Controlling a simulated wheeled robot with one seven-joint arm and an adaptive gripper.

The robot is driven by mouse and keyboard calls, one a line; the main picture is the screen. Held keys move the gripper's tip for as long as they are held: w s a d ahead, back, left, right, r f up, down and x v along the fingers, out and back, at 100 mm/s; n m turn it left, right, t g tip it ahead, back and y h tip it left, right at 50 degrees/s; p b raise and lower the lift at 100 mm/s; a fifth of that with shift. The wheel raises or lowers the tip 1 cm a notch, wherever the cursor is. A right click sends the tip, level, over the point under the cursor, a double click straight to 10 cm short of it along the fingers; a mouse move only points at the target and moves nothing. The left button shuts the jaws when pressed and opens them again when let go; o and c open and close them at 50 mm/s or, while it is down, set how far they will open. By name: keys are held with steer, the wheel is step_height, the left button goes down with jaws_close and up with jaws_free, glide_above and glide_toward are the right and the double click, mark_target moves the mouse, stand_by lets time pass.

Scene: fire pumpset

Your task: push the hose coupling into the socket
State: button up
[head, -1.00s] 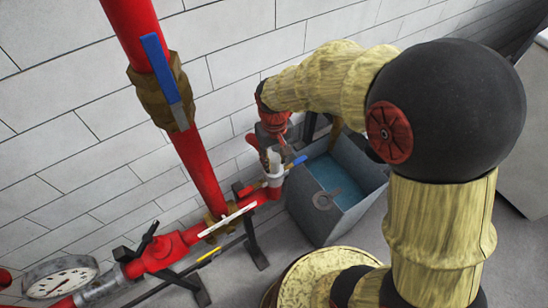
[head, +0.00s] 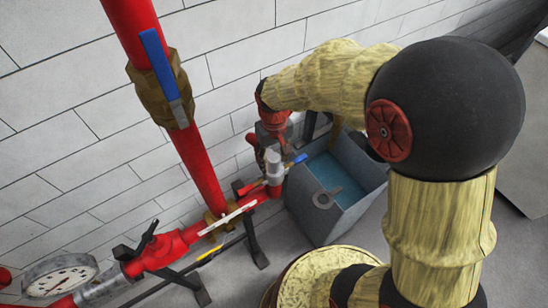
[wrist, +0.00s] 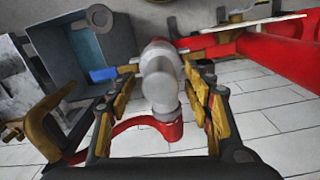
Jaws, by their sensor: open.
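A grey cylindrical piece, seemingly the hose coupling (head: 273,158), stands upright at the right end of the red pipe. In the wrist view the grey coupling (wrist: 160,80) lies between the two fingers of my gripper (wrist: 160,92), with gaps on both sides. My gripper is open. The pale fitting under it, seemingly the socket (head: 274,178), is partly covered, and I cannot tell how deep the coupling sits. In the head view my gripper (head: 266,150) is small and partly hidden by its own wrist.
A blue lever (head: 298,160) and a red lever (head: 250,187) stick out beside the fitting. A grey bin (head: 340,215) stands close on the right. The red pipe (head: 200,165) rises at the left before the white wall. A gauge (head: 60,277) is at lower left.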

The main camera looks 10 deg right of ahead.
step_height(320, 180, up, 12)
stand_by(0.8)
steer(key=shift+w, duration=0.1)
stand_by(0.3)
steer(key=s+d+f+m+t+b, duration=0.1)
steer(key=s+d+f+t+b, duration=0.1)
steer(key=s+f+b, duration=0.5)
steer(key=s+d+f+m+t+b, duration=0.1)
steer(key=s+d+f+t+b, duration=0.2)
steer(key=b, duration=1.4)
steer(key=shift+s+d+f+t+b, duration=0.3)
steer(key=shift+s+d+f, duration=1)
steer(key=shift+s+f, duration=1.55)
steer(key=shift+s+r, duration=0.2)
steer(key=shift+c, duration=0.3)
